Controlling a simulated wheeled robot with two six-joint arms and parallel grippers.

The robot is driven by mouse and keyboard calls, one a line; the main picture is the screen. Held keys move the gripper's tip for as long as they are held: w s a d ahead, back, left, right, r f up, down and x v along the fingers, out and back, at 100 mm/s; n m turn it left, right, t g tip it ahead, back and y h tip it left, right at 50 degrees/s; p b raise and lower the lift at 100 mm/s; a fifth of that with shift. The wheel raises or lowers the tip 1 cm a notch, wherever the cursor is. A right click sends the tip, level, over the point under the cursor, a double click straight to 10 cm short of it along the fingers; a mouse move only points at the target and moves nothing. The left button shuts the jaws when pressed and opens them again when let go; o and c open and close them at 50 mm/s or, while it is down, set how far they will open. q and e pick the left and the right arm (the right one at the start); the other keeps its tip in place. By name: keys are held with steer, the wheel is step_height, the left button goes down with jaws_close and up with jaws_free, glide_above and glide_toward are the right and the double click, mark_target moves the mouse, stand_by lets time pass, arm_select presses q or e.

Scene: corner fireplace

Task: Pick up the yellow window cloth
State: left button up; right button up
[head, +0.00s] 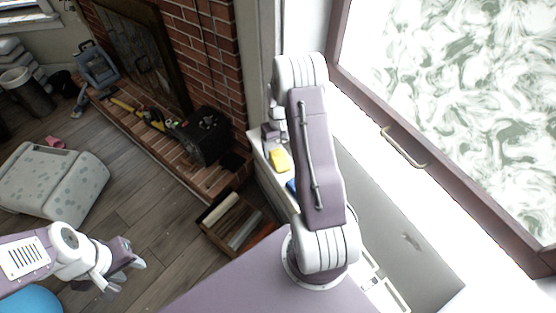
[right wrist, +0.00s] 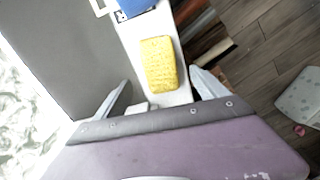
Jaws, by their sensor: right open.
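The yellow window cloth (head: 280,160) lies on a narrow white ledge beside the window wall, partly beside my right arm in the head view. In the right wrist view the cloth (right wrist: 158,62) is a textured yellow block. My right gripper (right wrist: 163,94) is open, with one finger on each side of the cloth's near end in the picture. The cloth looks free of both fingers; the height gap is hard to judge. In the head view my right arm hides most of that gripper. My left gripper (head: 125,277) is at the lower left, empty, its fingers apart.
A blue item (right wrist: 135,7) lies on the ledge just beyond the cloth. A wooden crate (head: 235,222) stands on the floor beside the ledge. The brick fireplace hearth holds a black box (head: 205,136). A spotted grey ottoman (head: 50,182) is at left.

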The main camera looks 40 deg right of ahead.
mark_target(278, 156)
step_height(278, 156, down, 5)
steer(key=shift+w+a+f, duration=0.1)
steer(key=shift+f, duration=0.05)
steer(key=c, duration=1.4)
steer(key=shift+r, duration=2.05)
steer(key=shift+c, duration=0.2)
steer(key=s+d+r, duration=0.5)
steer(key=s+r, duration=0.2)
steer(key=s, duration=0.3)
steer(key=shift+s+d, duration=0.2)
steer(key=shift+d, duration=0.05)
steer(key=o, duration=0.4)
steer(key=shift+c, duration=1.3)
